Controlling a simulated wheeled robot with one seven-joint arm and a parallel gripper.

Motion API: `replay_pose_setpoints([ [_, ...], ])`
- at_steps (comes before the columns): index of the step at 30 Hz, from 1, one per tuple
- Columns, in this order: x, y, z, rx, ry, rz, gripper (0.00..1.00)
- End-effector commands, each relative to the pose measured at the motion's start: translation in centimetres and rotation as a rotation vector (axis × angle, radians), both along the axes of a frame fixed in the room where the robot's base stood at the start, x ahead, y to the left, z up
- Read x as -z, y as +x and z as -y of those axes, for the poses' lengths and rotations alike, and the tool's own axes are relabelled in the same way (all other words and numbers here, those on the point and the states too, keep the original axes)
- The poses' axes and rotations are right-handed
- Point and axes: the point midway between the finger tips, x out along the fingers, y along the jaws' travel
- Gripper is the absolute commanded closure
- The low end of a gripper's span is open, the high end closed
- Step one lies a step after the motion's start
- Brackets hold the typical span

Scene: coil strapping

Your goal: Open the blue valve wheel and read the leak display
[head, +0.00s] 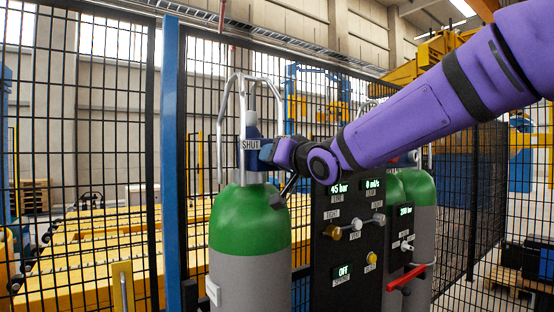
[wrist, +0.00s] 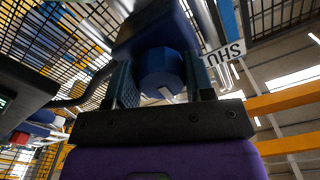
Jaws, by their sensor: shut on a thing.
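The blue valve wheel (head: 252,131) is at the top of a green-shouldered grey cylinder (head: 250,225), inside a pale metal guard frame. A tag reading SHUT (head: 250,144) is at the valve. My gripper (head: 266,153) reaches in from the right at the valve. In the wrist view a blue knob-like part (wrist: 161,72) sits between the two fingers of my gripper (wrist: 163,88), which is shut on it. The black panel (head: 322,250) has a display reading 0 ml/s (head: 373,184); the label under it is too small to read surely.
The panel also shows 45 bar (head: 339,188) and OFF (head: 343,271), with several knobs. A second green cylinder (head: 424,190), a 200 bar gauge box (head: 406,211) and a red handle (head: 406,279) stand to the right. Black mesh fencing (head: 85,140) and a blue post (head: 171,150) stand behind.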

Motion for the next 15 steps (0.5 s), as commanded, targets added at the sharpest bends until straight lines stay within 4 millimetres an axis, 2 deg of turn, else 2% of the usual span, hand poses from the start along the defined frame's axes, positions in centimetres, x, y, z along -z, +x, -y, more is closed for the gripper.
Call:
replay_pose_setpoints([
  [15,-0.09,-0.13,-0.18,0.001,0.358,-0.245,0.75],
])
